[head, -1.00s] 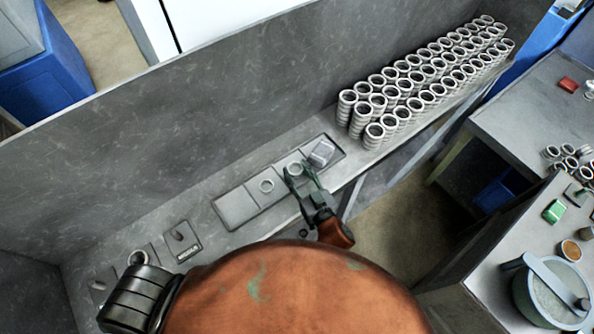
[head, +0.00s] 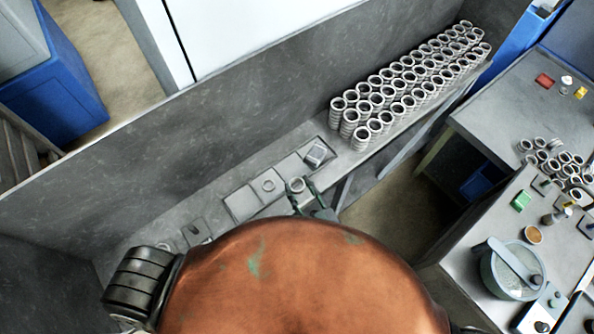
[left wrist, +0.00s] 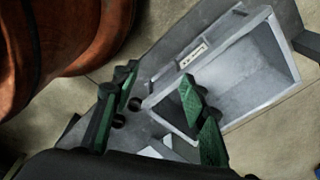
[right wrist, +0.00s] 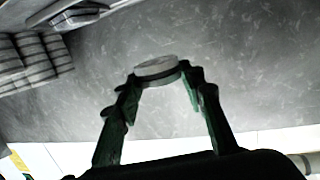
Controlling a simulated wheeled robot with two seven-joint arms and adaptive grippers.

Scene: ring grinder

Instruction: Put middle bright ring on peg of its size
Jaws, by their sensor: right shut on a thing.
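My right gripper (head: 302,191) is shut on a bright ring (head: 296,184) at its fingertips. The held ring also shows in the right wrist view (right wrist: 157,68), clear of surfaces there. In the head view it appears in front of the compartment tray (head: 242,204). A dark peg on a plate (head: 195,231) stands farther left on the bench, partly hidden by my body. A ring-like shape (head: 165,246) shows beyond it. My left gripper (left wrist: 155,112) is open and empty, with its green fingers apart.
A grey block (head: 318,155) sits in the tray's far right compartment. Many stacked rings (head: 400,90) fill the bench to the right. A grey wall (head: 150,165) runs behind the bench. A side table (head: 470,250) at right holds a pot and loose rings. The left wrist view shows a grey open bin (left wrist: 262,75).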

